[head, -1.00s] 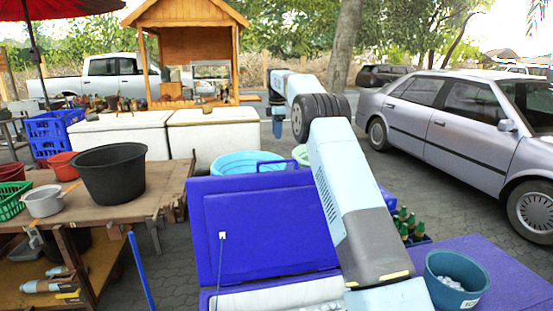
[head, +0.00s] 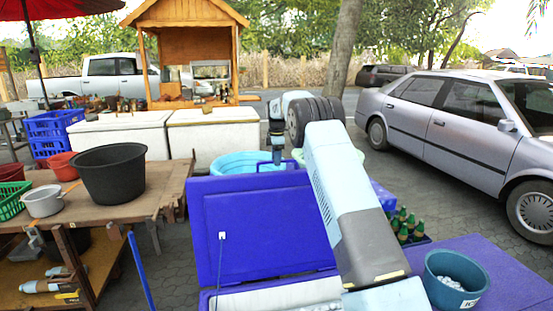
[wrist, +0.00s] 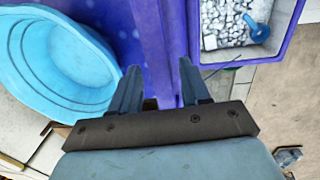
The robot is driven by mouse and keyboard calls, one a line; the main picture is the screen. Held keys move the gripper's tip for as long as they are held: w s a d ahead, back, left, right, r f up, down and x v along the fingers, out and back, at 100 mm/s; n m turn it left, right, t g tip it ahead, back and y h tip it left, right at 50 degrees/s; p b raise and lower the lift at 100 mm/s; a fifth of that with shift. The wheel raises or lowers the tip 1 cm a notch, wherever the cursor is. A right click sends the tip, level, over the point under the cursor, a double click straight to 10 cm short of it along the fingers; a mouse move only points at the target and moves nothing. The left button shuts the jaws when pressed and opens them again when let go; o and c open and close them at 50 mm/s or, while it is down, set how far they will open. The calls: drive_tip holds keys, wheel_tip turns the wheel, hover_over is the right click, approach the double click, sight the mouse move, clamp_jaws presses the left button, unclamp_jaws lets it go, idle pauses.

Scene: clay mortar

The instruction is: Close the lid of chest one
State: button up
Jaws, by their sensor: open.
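A blue chest lid (head: 265,232) stands open and upright in the head view. Its chest shows a pale inner rim (head: 285,296) below it. I see no label telling which chest is chest one. My gripper (head: 277,163) points down by the lid's top edge, with its lower end close to the edge. In the wrist view my gripper (wrist: 158,72) is open, and the blue-purple lid edge (wrist: 157,45) runs between the fingers as seen from above. I cannot tell if they touch it. White ice (wrist: 225,22) and a blue scoop (wrist: 257,28) lie in the open chest.
A light blue tub (head: 235,162) stands behind the lid; it also shows in the wrist view (wrist: 60,70). A teal bucket (head: 456,278) stands on a flat purple top (head: 515,280) at right. Green bottles (head: 405,222) stand behind it. A wooden table (head: 150,190) is at left.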

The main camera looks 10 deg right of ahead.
drive_tip(key=shift+r, duration=0.1)
clamp_jaws()
idle(0.3)
